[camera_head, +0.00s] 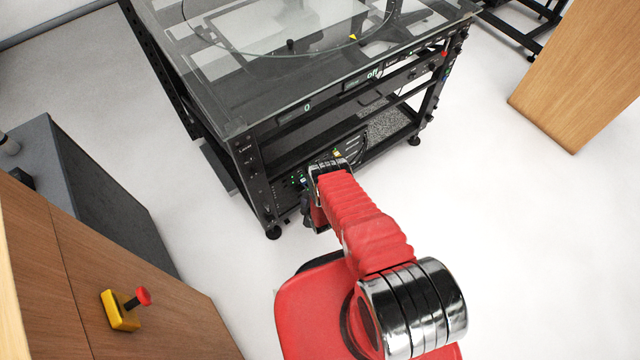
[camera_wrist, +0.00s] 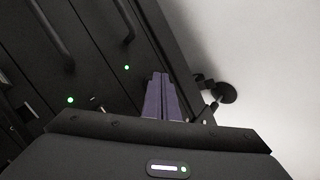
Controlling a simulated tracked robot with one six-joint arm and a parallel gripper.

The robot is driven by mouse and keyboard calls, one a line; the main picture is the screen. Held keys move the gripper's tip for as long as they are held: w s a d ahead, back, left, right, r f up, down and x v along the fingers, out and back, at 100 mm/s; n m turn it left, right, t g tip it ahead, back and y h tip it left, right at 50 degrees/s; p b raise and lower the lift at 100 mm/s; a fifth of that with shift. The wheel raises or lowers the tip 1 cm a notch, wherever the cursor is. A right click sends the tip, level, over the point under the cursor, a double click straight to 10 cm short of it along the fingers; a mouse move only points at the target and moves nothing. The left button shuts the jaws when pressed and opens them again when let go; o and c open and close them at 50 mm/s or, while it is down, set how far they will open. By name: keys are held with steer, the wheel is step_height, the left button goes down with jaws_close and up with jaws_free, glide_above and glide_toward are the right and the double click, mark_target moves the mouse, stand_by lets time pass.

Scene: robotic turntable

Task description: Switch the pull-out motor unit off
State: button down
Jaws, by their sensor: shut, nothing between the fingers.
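A black unit with green lights (camera_head: 297,181) sits low in the front of the black turntable rack, partly hidden by my red arm. The wrist view shows a dark panel (camera_wrist: 85,60) with bar handles and two lit green lights, one left of my fingers and one just beyond their tips. I cannot tell for sure which part is the motor unit's switch. My gripper (camera_wrist: 160,77) is shut and empty, its fingers together in front of the panel's right edge. Whether they touch it cannot be told. In the head view my gripper is mostly hidden behind my arm.
The rack's glass top (camera_head: 270,65) lies above. A display (camera_head: 372,74) on its upper front reads "off", another (camera_head: 307,106) reads "0". A wooden cabinet with a yellow-and-red emergency button (camera_head: 124,307) stands at left, a wooden panel (camera_head: 578,80) at right. White floor is free between.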

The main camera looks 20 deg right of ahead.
steer(key=shift+w+a, duration=0.1)
steer(key=shift+w, duration=0.1)
stand_by(0.4)
steer(key=shift+s+d, duration=0.3)
steer(key=shift+s, duration=0.55)
steer(key=shift+s, duration=0.1)
steer(key=shift+s+d, duration=0.3)
steer(key=shift+s, duration=0.6)
steer(key=shift+s+d, duration=0.3)
steer(key=shift+s, duration=0.6)
steer(key=shift+s+d, duration=0.3)
steer(key=shift+s, duration=0.6)
